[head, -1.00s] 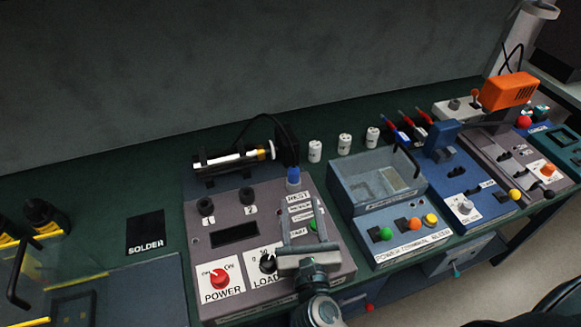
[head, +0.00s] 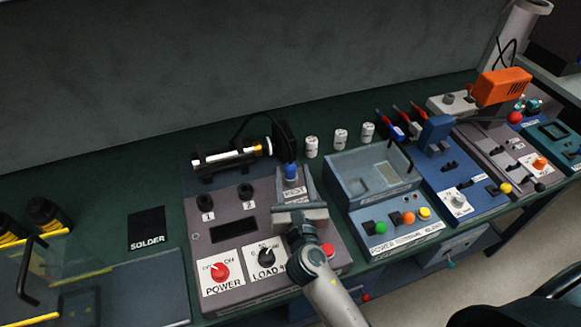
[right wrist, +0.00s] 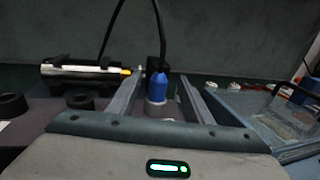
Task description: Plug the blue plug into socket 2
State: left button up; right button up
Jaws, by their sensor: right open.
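The blue plug (head: 291,171) stands upright at the back right of the grey POWER/LOAD panel, with a dark cable rising from it. It also shows in the right wrist view (right wrist: 158,88), seated on a grey round base. Socket 2 (head: 246,193) is a black round socket on the panel, left of the plug. Socket 1 (head: 207,202) lies further left. My right gripper (head: 295,178) is open, its two fingers pointing at the plug. In the right wrist view the plug shows between the fingers, with gaps on both sides. My left gripper is not in view.
A black-and-white tube in a holder (head: 231,157) lies behind the sockets. A blue-grey tray unit (head: 345,197) stands close on the right. Several white canisters stand behind it.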

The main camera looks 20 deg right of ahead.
aim_at(292, 169)
jog(key=shift+w+d, duration=0.15)
jog(key=shift+w, duration=0.6)
jog(key=shift+w+d, duration=0.15)
jog(key=shift+w, duration=0.55)
jog(key=shift+w+d+f+p, duration=0.15)
jog(key=shift+w+p, duration=0.1)
jog(key=shift+w, duration=0.6)
jog(key=shift+w+d+f+p, duration=0.1)
jog(key=shift+w+d+p, duration=0.1)
jog(key=shift+w, duration=0.65)
jog(key=shift+w+d+f+p, duration=0.1)
jog(key=shift+w+p, duration=0.15)
jog(key=shift+w, duration=0.6)
jog(key=c, duration=1.1)
